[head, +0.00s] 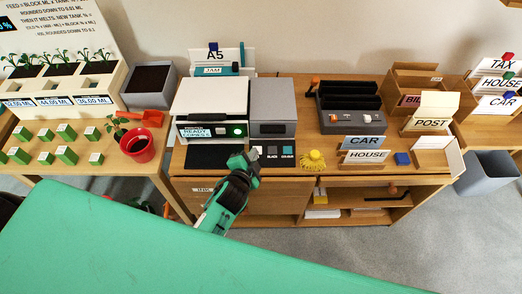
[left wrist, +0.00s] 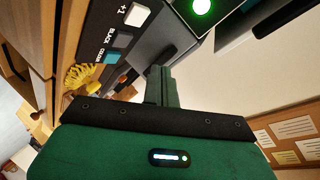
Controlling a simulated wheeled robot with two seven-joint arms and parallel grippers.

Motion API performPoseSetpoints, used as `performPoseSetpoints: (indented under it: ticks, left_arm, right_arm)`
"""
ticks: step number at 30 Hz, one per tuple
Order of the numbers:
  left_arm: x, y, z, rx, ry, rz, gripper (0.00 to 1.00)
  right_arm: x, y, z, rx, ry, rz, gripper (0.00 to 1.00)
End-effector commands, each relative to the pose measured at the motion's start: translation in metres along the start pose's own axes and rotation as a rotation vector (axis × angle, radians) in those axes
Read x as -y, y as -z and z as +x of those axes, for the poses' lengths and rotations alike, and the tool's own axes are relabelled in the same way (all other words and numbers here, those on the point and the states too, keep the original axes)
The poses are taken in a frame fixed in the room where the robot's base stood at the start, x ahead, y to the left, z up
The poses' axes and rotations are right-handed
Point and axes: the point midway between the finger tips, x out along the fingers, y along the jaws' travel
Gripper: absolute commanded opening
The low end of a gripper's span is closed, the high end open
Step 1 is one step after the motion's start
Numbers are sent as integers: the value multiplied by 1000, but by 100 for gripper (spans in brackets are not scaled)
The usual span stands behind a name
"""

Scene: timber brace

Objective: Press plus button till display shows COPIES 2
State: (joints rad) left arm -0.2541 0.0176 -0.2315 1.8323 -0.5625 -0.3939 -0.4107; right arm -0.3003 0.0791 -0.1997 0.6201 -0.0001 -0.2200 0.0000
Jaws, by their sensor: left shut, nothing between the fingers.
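The printer (head: 212,105) stands on the desk with a lit display (head: 202,131); it reads READY and a COPIES line whose digit is too small to read surely. A green light (head: 237,131) glows beside it, also in the left wrist view (left wrist: 202,6). The white +1 button (left wrist: 137,14) sits beside the grey BLACK button (left wrist: 125,40) and the teal COLOR button (left wrist: 112,57). My left gripper (head: 247,158) is shut and empty, close to the button strip's left end. In the left wrist view its fingers (left wrist: 160,82) look apart from the +1 button. My right gripper is out of view.
A dark mat (head: 205,158) lies in front of the printer.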

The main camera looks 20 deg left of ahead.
Motion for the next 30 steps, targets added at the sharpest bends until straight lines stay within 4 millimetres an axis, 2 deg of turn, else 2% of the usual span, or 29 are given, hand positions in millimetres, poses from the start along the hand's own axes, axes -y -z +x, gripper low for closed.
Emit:
performPoseSetpoints:
  ticks: [5,17,23,30]
  left_arm:
    - [15,14,0,-32,36,37,0]
    - [14,13,1,-34,38,39,0]
    - [3,3,14,-33,37,39,0]
    - [-13,-14,39,-34,37,40,0]
  right_arm:
    - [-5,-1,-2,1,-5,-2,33]
    - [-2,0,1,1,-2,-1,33]
    - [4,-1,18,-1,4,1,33]
    - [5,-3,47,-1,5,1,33]
